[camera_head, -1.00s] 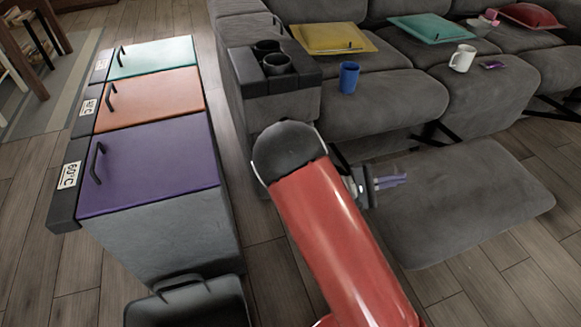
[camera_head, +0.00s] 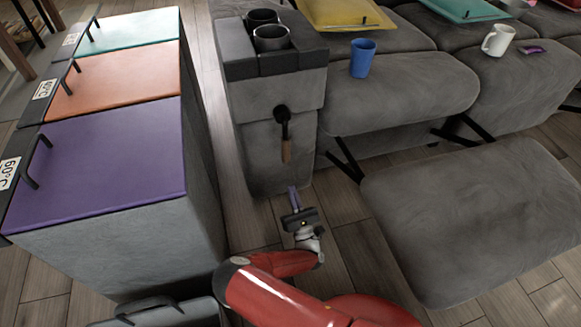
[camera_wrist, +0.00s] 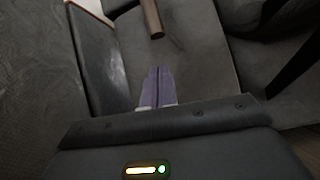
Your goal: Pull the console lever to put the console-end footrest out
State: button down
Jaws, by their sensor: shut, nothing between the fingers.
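The console lever (camera_head: 284,128) is on the front of the grey console (camera_head: 262,95). It has a dark round pivot and a brown handle hanging straight down. The handle's end also shows at the top of the wrist view (camera_wrist: 152,18). My gripper (camera_head: 293,190) is shut and empty, below and slightly right of the handle, apart from it. Its purple fingers (camera_wrist: 156,88) lie together in the wrist view, pointing toward the console front. A footrest (camera_head: 480,220) extends out at the right, in front of the seat with the blue cup.
A chest with purple (camera_head: 100,160), orange (camera_head: 120,80) and teal lids stands left of the console, a narrow floor gap between them. A blue cup (camera_head: 362,58) and a white mug (camera_head: 497,41) stand on the seats. A dark bin (camera_head: 160,312) is at the lower left.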

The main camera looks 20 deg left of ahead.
jog(key=x, duration=0.9)
jog(key=shift+w+r, duration=0.2)
jog(key=shift+r, duration=0.1)
jog(key=shift+s+a, duration=0.1)
jog(key=shift+a, duration=0.1)
